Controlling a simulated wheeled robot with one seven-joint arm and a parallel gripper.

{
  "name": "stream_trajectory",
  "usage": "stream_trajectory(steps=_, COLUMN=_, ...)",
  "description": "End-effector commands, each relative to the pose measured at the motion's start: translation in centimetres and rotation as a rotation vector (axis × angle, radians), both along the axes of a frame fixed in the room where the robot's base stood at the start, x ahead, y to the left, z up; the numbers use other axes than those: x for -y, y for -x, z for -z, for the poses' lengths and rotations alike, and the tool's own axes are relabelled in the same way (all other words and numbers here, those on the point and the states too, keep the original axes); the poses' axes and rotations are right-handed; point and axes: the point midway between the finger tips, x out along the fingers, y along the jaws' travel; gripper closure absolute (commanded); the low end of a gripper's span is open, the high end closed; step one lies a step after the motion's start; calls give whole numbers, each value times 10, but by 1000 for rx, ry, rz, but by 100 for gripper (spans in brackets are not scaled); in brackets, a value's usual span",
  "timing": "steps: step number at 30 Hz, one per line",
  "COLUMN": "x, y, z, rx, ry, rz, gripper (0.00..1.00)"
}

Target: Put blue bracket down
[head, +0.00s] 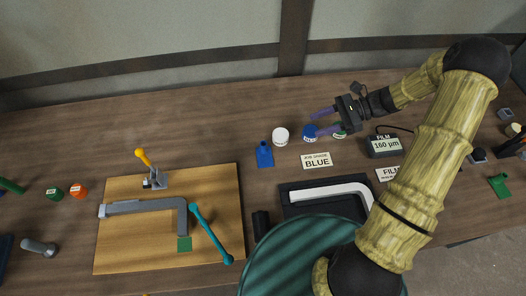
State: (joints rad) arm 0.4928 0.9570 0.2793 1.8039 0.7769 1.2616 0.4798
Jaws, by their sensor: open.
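The blue bracket (264,154) is on the wooden table, right of the wooden board and left of a white card reading BLUE (317,161). My gripper (316,123) is to the right of the bracket and farther back, apart from it. Its two purple fingers are spread and point left, with nothing seen between them. The near finger overlaps a blue pot (309,131) in the picture; I cannot tell whether they touch.
A white-topped pot (281,136) stands between bracket and gripper. The wooden board (130,242) carries a grey frame part (150,206) and a teal tool (211,235). A dark tray (291,206) holds a white bent part (330,192). The table's back left is clear.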

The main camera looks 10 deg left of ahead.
Motion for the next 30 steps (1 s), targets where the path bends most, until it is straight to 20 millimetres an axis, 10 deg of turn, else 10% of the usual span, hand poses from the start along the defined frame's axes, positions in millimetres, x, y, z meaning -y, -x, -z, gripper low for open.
stream_trajectory(steps=30, x=-110, y=29, z=47, rx=1, ry=3, rz=-4, gripper=53)
